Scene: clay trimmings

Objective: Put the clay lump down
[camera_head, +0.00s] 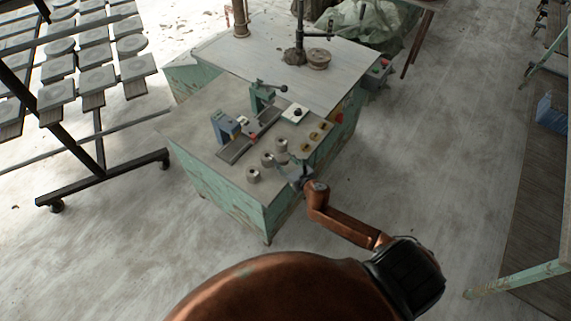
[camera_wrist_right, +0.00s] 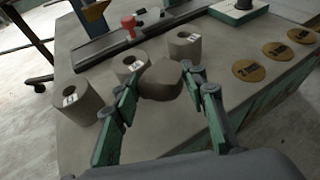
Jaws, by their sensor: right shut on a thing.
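The grey clay lump (camera_wrist_right: 162,80) is a rough, rounded block between the fingertips of my right gripper (camera_wrist_right: 162,88) in the wrist view. The jaws are shut on it. It is over the near part of the worktop and covers part of the middle clay cylinder; I cannot tell whether its underside touches the surface. In the head view my right gripper (camera_head: 295,174) is at the near right edge of the green bench (camera_head: 204,153), and the lump is small and hard to make out there. My left gripper is not in view.
Three grey hollow cylinders with labels stand in a row: one at left (camera_wrist_right: 82,100), one in the middle (camera_wrist_right: 130,67), one at right (camera_wrist_right: 184,46). Labelled brown discs (camera_wrist_right: 249,71) lie to their right. A dark rail (camera_wrist_right: 140,32) with a red part runs behind.

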